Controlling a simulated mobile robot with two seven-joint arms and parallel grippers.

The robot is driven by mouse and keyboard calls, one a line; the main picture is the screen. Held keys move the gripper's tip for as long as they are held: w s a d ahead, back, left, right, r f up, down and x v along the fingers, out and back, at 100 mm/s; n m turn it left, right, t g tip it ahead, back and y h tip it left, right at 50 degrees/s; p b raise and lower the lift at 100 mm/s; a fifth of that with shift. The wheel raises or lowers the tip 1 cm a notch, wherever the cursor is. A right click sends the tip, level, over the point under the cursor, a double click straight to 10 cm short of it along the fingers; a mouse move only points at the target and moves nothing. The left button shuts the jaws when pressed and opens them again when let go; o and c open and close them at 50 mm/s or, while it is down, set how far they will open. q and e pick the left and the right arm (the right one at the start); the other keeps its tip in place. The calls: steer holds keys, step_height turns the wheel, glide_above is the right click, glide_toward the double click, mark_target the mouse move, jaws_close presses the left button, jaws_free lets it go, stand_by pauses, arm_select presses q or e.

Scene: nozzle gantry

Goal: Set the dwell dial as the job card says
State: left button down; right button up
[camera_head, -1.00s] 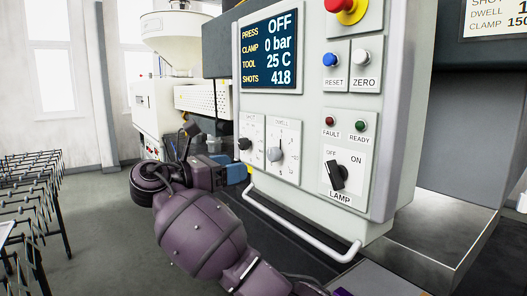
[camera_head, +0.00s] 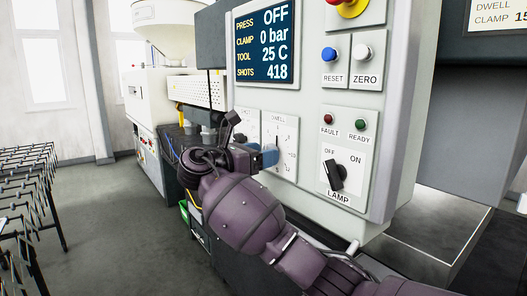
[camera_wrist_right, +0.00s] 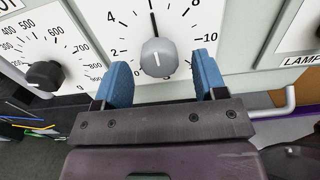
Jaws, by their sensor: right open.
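The dwell dial is a grey knob (camera_wrist_right: 158,57) on a white scale plate (camera_wrist_right: 175,85), with a thin dark line running up from it toward the top edge. The numbers 2, 4, 8 and 10 are readable. In the head view the plate (camera_head: 286,135) shows, but my right gripper (camera_head: 265,157) covers the knob. In the wrist view my right gripper (camera_wrist_right: 161,66) is open, one blue finger on each side below the knob; contact is not visible. The job card (camera_head: 495,15) is cut off at top right; DWELL shows without its value. My left gripper is not in view.
A black knob (camera_wrist_right: 45,75) with a scale in hundreds sits left of the dial. The LAMP switch (camera_head: 335,176) and panel display (camera_head: 263,44) are nearby. A handrail (camera_wrist_right: 290,102) runs below the panel. A rack (camera_head: 30,185) stands at far left.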

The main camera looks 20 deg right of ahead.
steer(key=shift+w+d, duration=0.2)
steer(key=shift+d, duration=0.2)
steer(key=c, duration=0.9)
steer(key=shift+f+m, duration=0.1)
steer(key=shift+m, duration=0.2)
